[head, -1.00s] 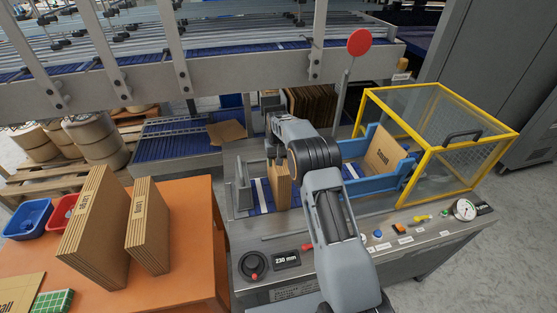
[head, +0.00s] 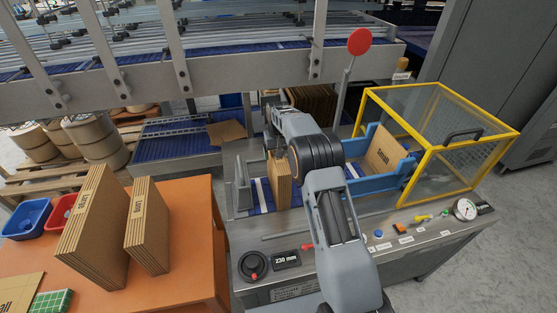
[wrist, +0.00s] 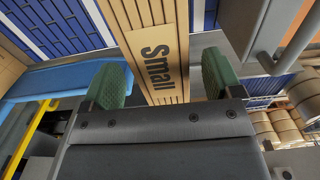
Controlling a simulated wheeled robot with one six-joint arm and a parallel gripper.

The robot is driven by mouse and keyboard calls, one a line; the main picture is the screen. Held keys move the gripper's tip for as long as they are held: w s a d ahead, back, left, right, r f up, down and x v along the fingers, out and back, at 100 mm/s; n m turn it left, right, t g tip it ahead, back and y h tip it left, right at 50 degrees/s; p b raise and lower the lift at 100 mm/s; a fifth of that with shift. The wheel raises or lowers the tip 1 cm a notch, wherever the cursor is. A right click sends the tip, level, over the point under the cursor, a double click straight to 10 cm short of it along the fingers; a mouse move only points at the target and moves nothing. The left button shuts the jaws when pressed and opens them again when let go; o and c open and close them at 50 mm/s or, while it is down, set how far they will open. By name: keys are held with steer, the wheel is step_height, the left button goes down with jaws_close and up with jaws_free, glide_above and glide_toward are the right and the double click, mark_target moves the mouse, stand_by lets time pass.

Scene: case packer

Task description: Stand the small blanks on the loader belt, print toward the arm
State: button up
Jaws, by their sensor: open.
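A bundle of small brown blanks (head: 279,182) stands upright on the blue loader belt (head: 261,194). In the wrist view this bundle (wrist: 153,48) shows the print "Small" facing my camera. My gripper (wrist: 162,82) is open, its two green pads on either side of the bundle's near end with gaps showing. In the head view its fingers are mostly hidden behind my arm. Two more bundles stand on the orange table: a taller one (head: 94,232) at left and a smaller one (head: 148,228) beside it, both printed.
A blank marked "Small" (head: 388,150) stands between blue guides inside the yellow-framed cage (head: 440,150). A red disc on a post (head: 360,42) rises behind the belt. Blue (head: 27,218) and red (head: 62,212) bins sit at the table's left. A steel conveyor frame crosses overhead.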

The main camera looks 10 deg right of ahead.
steer(key=s+r+t, duration=0.1)
steer(key=s+r, duration=0.4)
steer(key=r, duration=0.4)
steer(key=s+r, duration=0.4)
steer(key=r, duration=0.5)
steer(key=s+f+t, duration=0.3)
steer(key=s, duration=2.3)
steer(key=shift+s, duration=0.4)
steer(key=shift+d, duration=0.1)
steer(key=shift+c, duration=0.4)
